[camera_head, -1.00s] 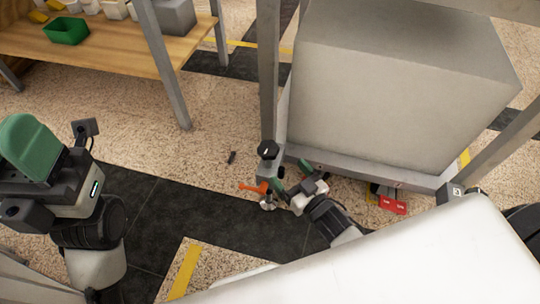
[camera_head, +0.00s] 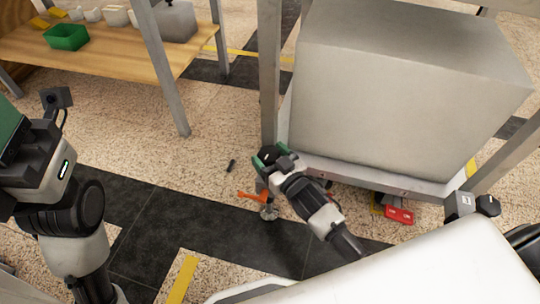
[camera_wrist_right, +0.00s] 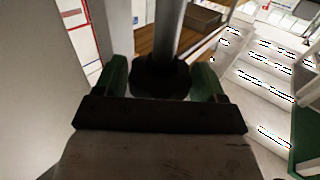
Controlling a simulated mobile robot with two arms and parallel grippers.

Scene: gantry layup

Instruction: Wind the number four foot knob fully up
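A black foot knob (camera_wrist_right: 160,76) sits at the bottom of a grey gantry leg (camera_head: 269,80). I cannot read its number. My right gripper (camera_head: 271,155) is at this knob; its body hides most of the knob in the head view. In the right wrist view, the green fingers of my right gripper (camera_wrist_right: 161,78) stand on both sides of the knob, close to its rim. I cannot tell whether they press on it. Below are an orange lever (camera_head: 252,196) and a metal foot (camera_head: 268,213). My left gripper (camera_head: 12,125) is partly cut off at the left edge, away from the knob.
A big grey block (camera_head: 400,95) fills the gantry frame right of the leg. Another black knob (camera_head: 488,205) is at the right corner. A red item (camera_head: 399,215) lies on the floor under the frame. A wooden table (camera_head: 110,60) holds a green bin (camera_head: 66,37).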

